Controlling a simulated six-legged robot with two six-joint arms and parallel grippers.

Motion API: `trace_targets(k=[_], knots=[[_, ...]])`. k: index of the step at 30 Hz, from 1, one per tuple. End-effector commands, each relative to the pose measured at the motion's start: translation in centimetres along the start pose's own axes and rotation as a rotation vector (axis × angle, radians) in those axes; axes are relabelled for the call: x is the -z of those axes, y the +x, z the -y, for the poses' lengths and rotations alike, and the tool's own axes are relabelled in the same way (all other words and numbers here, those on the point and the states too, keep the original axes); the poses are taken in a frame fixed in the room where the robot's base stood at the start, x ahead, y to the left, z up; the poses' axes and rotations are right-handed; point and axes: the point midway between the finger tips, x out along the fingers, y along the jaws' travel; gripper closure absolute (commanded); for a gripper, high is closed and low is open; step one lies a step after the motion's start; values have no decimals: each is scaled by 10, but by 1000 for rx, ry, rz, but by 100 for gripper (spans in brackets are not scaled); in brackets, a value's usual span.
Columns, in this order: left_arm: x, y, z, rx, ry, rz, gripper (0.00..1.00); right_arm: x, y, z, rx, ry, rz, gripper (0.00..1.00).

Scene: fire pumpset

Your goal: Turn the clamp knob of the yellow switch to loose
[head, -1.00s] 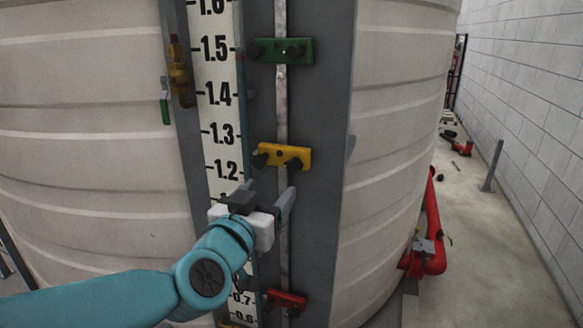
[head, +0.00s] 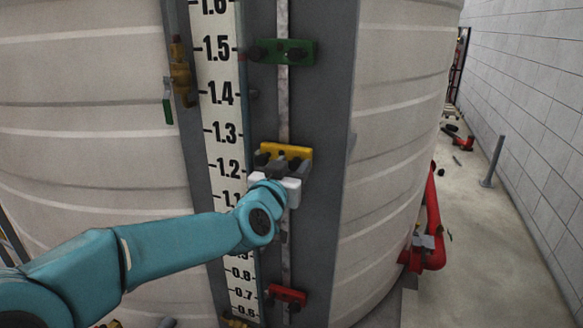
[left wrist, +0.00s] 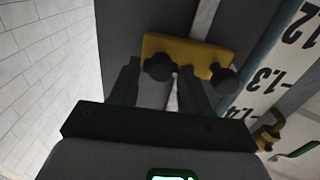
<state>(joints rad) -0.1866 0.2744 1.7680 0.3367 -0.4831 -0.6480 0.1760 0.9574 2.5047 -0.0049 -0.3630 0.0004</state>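The yellow switch (head: 287,150) is clamped on a pale vertical strip, a little above the 1.2 mark. It has two dark round knobs. The left knob (head: 262,158) shows in the head view; my gripper hides the right one. My left gripper (head: 283,168) is just in front of the switch's lower right part. In the left wrist view, the yellow switch (left wrist: 190,55) lies ahead, with one knob (left wrist: 158,68) between my two spread fingers (left wrist: 160,80) and the other knob (left wrist: 222,80) outside the right finger. I cannot tell whether the fingers touch the knob. My right gripper is out of view.
A green switch (head: 284,52) sits above on the same strip and a red switch (head: 287,296) below. A numbered scale (head: 217,100) and a brass valve (head: 180,75) stand to the left. The large pale tank (head: 90,120) curves away on both sides.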

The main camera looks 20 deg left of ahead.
Motion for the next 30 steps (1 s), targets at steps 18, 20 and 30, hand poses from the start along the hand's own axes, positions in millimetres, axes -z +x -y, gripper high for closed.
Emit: trace_targets(k=[18, 20, 30], knots=[[-2, 0, 0, -1, -126, -1, 88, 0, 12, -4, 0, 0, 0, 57], [-2, 0, 0, -1, -170, -1, 88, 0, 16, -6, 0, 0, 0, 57], [-4, 0, 2, 0, -484, 0, 88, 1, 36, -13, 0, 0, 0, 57]])
